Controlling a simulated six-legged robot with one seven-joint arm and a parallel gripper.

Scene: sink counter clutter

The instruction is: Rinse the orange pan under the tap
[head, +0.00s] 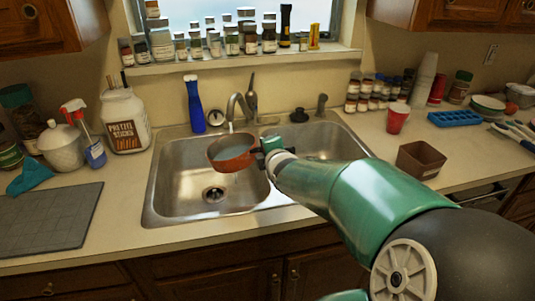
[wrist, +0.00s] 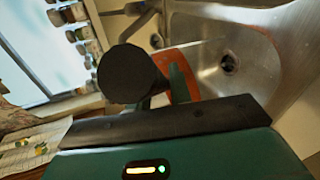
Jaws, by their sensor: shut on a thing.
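The orange pan (head: 232,152) is held over the sink's left basin, just under the tap (head: 236,108). Its inside looks grey and a little water seems to run from the spout into it. My gripper (head: 268,148) is shut on the pan's handle side, at the right of the pan. In the wrist view, the orange pan (wrist: 182,62) shows partly behind a dark round end, and my gripper's fingers (wrist: 172,88) are close against it. The handle itself is mostly hidden by my gripper.
The double steel sink (head: 180,205) has a drain (head: 213,194) in the left basin. A blue bottle (head: 195,105) stands behind it. A red cup (head: 397,118) and a brown box (head: 420,160) stand to the right. A grey mat (head: 50,220) lies at left.

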